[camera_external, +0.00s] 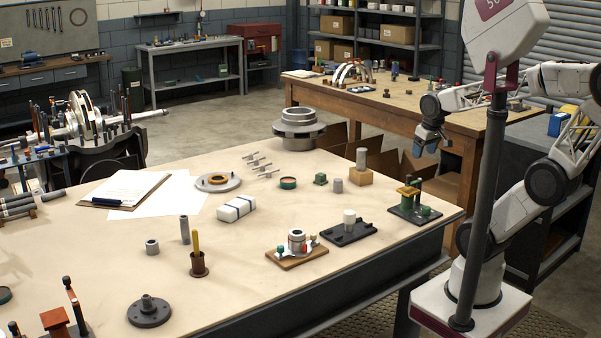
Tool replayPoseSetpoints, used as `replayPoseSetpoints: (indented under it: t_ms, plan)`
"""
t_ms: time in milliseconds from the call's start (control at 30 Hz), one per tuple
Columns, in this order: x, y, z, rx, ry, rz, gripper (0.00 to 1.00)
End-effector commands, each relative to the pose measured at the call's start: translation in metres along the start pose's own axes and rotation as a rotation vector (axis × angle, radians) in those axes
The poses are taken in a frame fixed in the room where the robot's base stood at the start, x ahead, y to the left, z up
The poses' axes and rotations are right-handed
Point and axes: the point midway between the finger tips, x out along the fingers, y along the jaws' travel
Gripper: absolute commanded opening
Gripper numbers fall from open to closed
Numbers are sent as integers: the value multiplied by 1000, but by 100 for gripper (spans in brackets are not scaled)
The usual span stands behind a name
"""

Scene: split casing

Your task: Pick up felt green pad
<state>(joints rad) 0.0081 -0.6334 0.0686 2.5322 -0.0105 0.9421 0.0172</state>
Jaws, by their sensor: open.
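No flat green pad can be singled out for certain. A small green block (320,179) sits on the table's far right part, beside a grey cylinder. A low round green piece with a brownish top (288,183) lies just left of it. Another dark green round piece (5,294) is cut off at the left edge. My gripper (428,149) hangs open and empty in the air, to the right of and above these pieces. Its fingers point down and are small in this view.
On the table (110,245), a black stand with green and brass parts (414,200), a black fixture (348,231) and a wooden base with a casing (297,249) line the right side. A large grey flange (299,130) stands behind.

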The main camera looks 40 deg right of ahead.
Motion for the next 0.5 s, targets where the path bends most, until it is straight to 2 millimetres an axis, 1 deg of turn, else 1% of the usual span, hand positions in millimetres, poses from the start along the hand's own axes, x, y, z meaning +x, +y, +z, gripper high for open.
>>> replayPoseSetpoints:
  t_ms: [333, 500]
  plan:
    - [0, 0, -2, -5, -3, 3, 72]
    - [1, 2, -12, -36, -19, 22, 72]
